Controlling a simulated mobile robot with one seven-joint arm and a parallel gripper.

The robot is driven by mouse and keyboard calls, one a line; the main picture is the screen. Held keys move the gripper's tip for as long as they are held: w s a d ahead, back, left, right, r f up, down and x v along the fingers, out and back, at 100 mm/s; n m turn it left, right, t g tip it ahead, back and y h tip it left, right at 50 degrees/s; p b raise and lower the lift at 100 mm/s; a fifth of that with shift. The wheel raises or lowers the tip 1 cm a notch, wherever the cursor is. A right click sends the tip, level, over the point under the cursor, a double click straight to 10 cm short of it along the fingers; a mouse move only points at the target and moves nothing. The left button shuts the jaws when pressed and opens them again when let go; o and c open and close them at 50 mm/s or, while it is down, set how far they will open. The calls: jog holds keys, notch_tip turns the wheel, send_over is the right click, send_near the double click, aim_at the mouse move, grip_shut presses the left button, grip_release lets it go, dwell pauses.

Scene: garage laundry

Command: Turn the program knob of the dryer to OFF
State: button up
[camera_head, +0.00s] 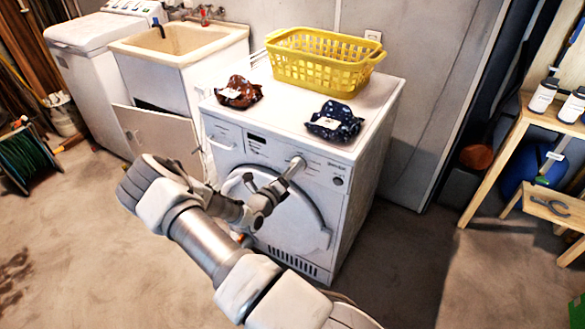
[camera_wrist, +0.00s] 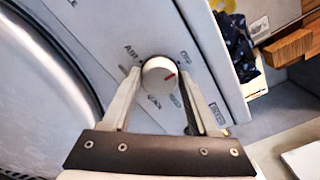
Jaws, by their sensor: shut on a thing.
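The white dryer (camera_head: 262,205) stands in the middle of the head view, its front panel facing me. In the head view my gripper (camera_head: 297,164) reaches the panel and hides the knob.
A yellow basket (camera_head: 322,72) and two patterned cloth bundles, red (camera_head: 239,92) and blue (camera_head: 335,121), sit on the dryer. A sink (camera_head: 180,45) stands at the left. A wooden bench (camera_head: 520,115) with bottles is at the right.

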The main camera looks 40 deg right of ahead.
jog(key=shift+f, duration=0.1)
jog(key=o, duration=1.4)
jog(key=shift+c, duration=0.2)
jog(key=shift+a, duration=0.15)
jog(key=p+v, duration=0.1)
jog(key=v, duration=1.6)
jog(key=shift+p, duration=0.4)
jog(key=shift+s+a, duration=0.1)
jog(key=shift+s, duration=0.05)
